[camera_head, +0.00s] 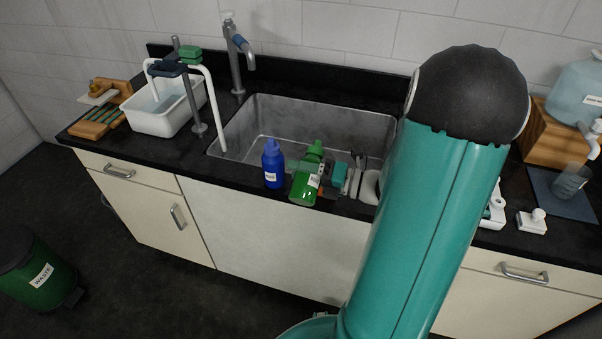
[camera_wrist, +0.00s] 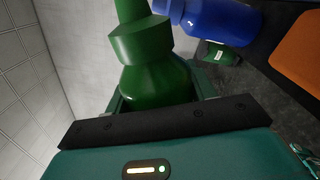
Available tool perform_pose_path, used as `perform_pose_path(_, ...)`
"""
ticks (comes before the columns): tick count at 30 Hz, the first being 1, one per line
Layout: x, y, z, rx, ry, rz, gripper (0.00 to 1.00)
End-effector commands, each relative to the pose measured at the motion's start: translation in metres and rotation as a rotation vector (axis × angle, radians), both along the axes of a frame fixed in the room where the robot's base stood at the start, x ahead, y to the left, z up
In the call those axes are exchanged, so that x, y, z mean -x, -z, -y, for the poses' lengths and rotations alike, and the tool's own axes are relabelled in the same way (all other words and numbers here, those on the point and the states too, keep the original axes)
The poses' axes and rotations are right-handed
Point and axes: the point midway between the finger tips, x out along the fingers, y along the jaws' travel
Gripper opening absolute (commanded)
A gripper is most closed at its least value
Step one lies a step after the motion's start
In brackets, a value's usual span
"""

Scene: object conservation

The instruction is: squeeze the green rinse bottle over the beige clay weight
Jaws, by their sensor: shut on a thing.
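The green rinse bottle (camera_head: 304,186) with a white label is in front of the sink in the head view, beside a blue bottle (camera_head: 273,164). In the wrist view the green bottle (camera_wrist: 155,80) fills the space between the fingers of my gripper (camera_wrist: 160,98), which is shut on its body. In the head view my gripper is small and mostly hidden by the bottle and my arm. I cannot pick out the beige clay weight for certain; a small brownish object (camera_head: 98,85) lies on the wooden rack at far left.
The metal sink (camera_head: 262,112) lies behind the bottles. A white tub (camera_head: 160,117) and white pipe stand left of it, with a tap (camera_head: 236,60) behind. A waste bin (camera_head: 35,275) is on the floor.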

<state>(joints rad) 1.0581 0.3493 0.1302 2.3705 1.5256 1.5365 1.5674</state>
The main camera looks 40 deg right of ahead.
Motion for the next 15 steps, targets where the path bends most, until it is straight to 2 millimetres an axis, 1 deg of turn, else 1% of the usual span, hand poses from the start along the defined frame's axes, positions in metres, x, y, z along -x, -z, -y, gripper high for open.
perform_pose_path(7,-0.012,-0.003,0.017,0.279,0.001,0.216,0.47)
perform_pose_path(15,0.005,-0.030,-0.006,0.574,-0.048,0.480,0.47)
